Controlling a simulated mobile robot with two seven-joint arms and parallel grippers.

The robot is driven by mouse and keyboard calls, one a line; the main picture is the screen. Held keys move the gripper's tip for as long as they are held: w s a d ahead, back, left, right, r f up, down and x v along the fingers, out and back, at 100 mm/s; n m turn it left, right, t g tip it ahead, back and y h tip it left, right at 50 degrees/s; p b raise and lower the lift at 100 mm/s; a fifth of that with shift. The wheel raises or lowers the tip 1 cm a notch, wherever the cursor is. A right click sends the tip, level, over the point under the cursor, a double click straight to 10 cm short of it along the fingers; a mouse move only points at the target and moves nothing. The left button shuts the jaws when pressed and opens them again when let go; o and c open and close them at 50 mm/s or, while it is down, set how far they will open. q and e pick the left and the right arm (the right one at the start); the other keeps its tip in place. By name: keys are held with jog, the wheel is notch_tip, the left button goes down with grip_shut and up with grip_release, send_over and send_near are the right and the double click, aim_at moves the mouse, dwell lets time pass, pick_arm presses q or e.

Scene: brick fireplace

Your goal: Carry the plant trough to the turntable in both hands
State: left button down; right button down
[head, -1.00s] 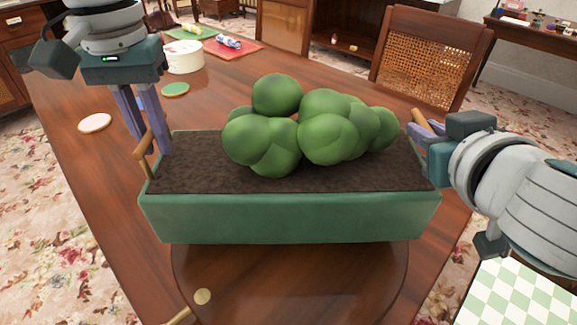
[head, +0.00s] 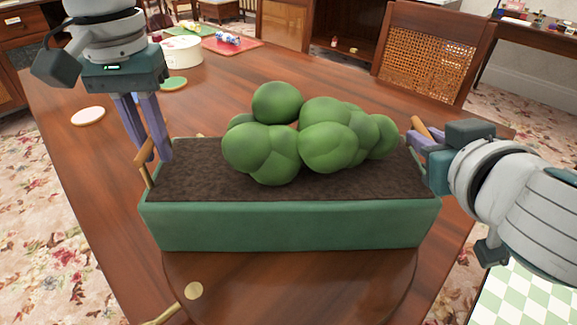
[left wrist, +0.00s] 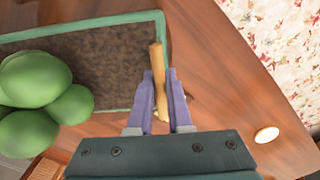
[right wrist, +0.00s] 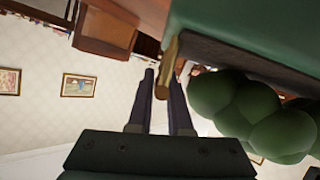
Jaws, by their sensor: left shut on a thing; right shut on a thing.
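The plant trough (head: 290,225) is a long green box with dark soil and round green bushes (head: 310,135). It appears level in the head view, above the round wooden turntable (head: 290,285), whose back part it hides. Whether its underside touches anything is hidden. My left gripper (head: 150,155) is shut on the trough's left wooden handle (head: 143,163); the left wrist view shows this handle (left wrist: 157,75) between the fingers. My right gripper (head: 412,142) is shut at the right handle (head: 421,127), which also shows beside the fingers in the right wrist view (right wrist: 168,68).
The wooden table (head: 75,165) also holds a white coaster (head: 88,117), a green coaster (head: 174,83), a white round tin (head: 181,50) and a red mat (head: 235,46) at the back. A cane-backed chair (head: 430,75) stands behind right.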

pick_arm(q)
jog(key=c, duration=1.2)
grip_release()
pick_arm(e)
jog(key=c, duration=1.2)
grip_release()
pick_arm(q)
jog(key=o, duration=0.4)
jog(key=shift+w, duration=0.1)
jog(key=shift+c, duration=0.2)
pick_arm(e)
jog(key=o, duration=0.4)
jog(key=shift+w, duration=0.1)
jog(key=shift+c, duration=0.2)
jog(key=shift+s+r, duration=0.1)
jog(key=shift+s, duration=0.35)
pick_arm(q)
notch_tip(320, 180, up, 12)
pick_arm(e)
jog(key=v, duration=1.1)
jog(key=shift+a+r, duration=0.1)
